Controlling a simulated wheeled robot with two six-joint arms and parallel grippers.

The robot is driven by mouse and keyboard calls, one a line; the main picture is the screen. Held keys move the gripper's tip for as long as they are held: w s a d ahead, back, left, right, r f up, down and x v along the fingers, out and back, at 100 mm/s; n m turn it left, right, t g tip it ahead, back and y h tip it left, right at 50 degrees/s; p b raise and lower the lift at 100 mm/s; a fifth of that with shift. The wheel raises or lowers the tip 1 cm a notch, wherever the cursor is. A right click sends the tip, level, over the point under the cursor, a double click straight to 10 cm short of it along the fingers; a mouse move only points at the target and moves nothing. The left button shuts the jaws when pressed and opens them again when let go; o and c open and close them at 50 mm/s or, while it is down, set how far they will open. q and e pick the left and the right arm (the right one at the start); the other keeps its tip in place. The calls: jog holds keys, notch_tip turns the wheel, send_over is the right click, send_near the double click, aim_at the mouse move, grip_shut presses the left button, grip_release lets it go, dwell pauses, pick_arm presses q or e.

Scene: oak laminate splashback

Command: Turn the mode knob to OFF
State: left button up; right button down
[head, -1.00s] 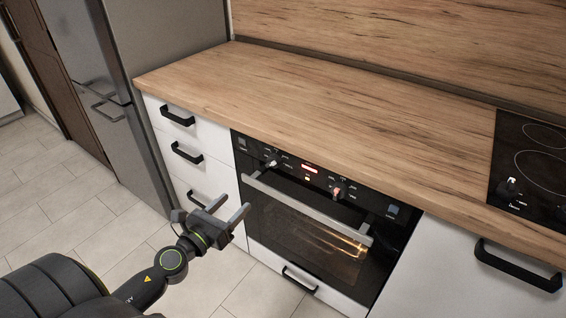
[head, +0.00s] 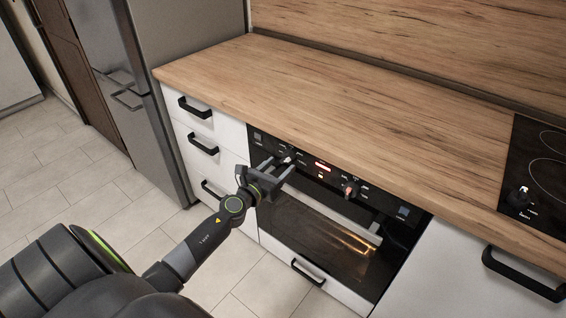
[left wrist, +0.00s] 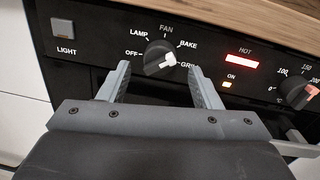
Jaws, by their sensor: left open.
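The mode knob (left wrist: 158,57) is a dark round knob on the oven's black control panel, ringed by the labels OFF, LAMP, FAN, BAKE and one partly hidden that starts "GRI". Its white pointer points right, near that last label. The knob also shows small in the head view (head: 288,159). My left gripper (left wrist: 160,72) is open, with its two fingers apart, one below left and one below right of the knob. Nothing is between the fingers. In the head view the gripper (head: 279,167) is close in front of the panel. My right gripper is not in view.
A light button (left wrist: 62,28) is at the left. The oven handle (head: 352,228) runs below, and the worktop (head: 340,95) overhangs above.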

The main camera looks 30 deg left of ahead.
pick_arm(q)
jog(key=shift+w, duration=1.3)
jog(key=c, duration=1)
